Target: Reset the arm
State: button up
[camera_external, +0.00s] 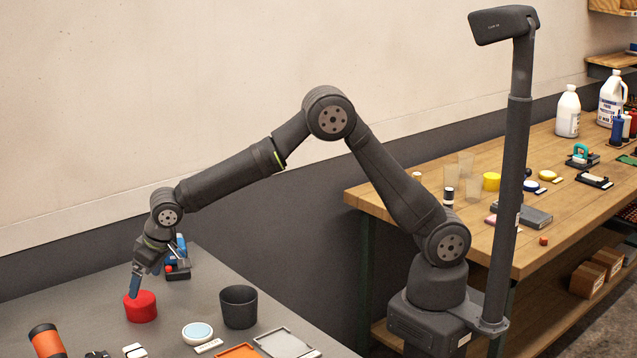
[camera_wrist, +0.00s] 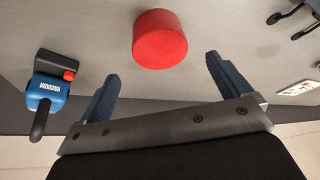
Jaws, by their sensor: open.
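My gripper (camera_external: 139,281) hangs low over the grey table at the left in the external view. In the wrist view its two blue fingers (camera_wrist: 165,88) stand wide apart with nothing between them. A red cylinder (camera_external: 141,308) stands on the table close to the fingertips. It also shows in the wrist view (camera_wrist: 159,40), just beyond the fingertips and apart from them. My arm is stretched out to the left from its base.
A blue vacuum tool (camera_wrist: 46,92) stands behind my gripper. A dark cup (camera_external: 239,308), a white round dish (camera_external: 197,333), an orange tray (camera_external: 238,351) and an orange-and-black cylinder (camera_external: 47,342) stand nearby. A wooden bench (camera_external: 381,203) with bottles is at the right.

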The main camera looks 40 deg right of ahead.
aim_at(140, 298)
jog(key=x, duration=0.8)
jog(key=shift+f, duration=0.15)
notch_tip(140, 298, up, 3)
jog(key=shift+f, duration=0.1)
jog(key=shift+r, duration=0.7)
